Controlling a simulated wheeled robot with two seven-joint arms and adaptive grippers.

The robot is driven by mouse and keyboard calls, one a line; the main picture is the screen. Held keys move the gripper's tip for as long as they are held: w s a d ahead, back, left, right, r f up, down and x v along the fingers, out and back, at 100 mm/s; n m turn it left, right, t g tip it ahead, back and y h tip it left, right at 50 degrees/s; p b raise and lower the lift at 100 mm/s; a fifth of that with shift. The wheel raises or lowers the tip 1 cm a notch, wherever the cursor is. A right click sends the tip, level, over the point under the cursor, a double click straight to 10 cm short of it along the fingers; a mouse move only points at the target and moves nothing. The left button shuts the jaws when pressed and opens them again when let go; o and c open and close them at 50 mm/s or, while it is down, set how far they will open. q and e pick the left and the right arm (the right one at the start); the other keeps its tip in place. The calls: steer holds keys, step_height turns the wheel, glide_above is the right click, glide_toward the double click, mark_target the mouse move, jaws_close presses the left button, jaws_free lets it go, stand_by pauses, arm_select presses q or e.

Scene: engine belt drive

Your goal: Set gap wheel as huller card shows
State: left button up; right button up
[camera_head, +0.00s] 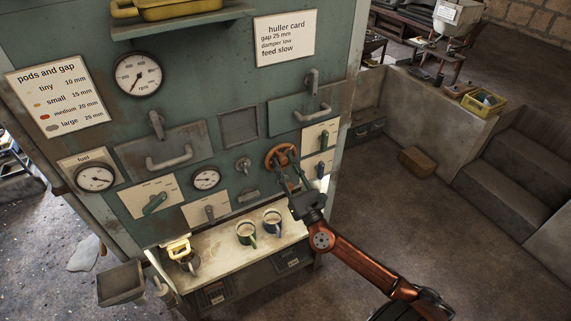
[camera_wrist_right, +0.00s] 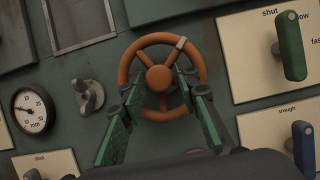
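The gap wheel (camera_head: 281,155) is an orange handwheel on the green machine front. In the right wrist view the wheel (camera_wrist_right: 160,75) has a pale mark on its rim at upper right. My right gripper (camera_head: 288,162) is at the wheel, its two green-padded fingers apart around the lower hub area; in the wrist view the fingertips (camera_wrist_right: 161,82) overlap the wheel, and contact cannot be told. The huller card (camera_head: 285,38) reads gap 25 mm, damper low, feed slow. A small mm gauge (camera_wrist_right: 32,110) is left of the wheel; its exact reading is unclear. My left gripper is out of view.
A small grey knob (camera_wrist_right: 87,95) sits between gauge and wheel. Lever plates with a green lever (camera_wrist_right: 290,48) and a blue lever (camera_wrist_right: 303,148) lie right of the wheel. Below, a shelf (camera_head: 215,250) holds mugs and a yellow-handled item. Open floor lies at right.

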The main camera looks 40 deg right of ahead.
jaws_close()
stand_by(0.3)
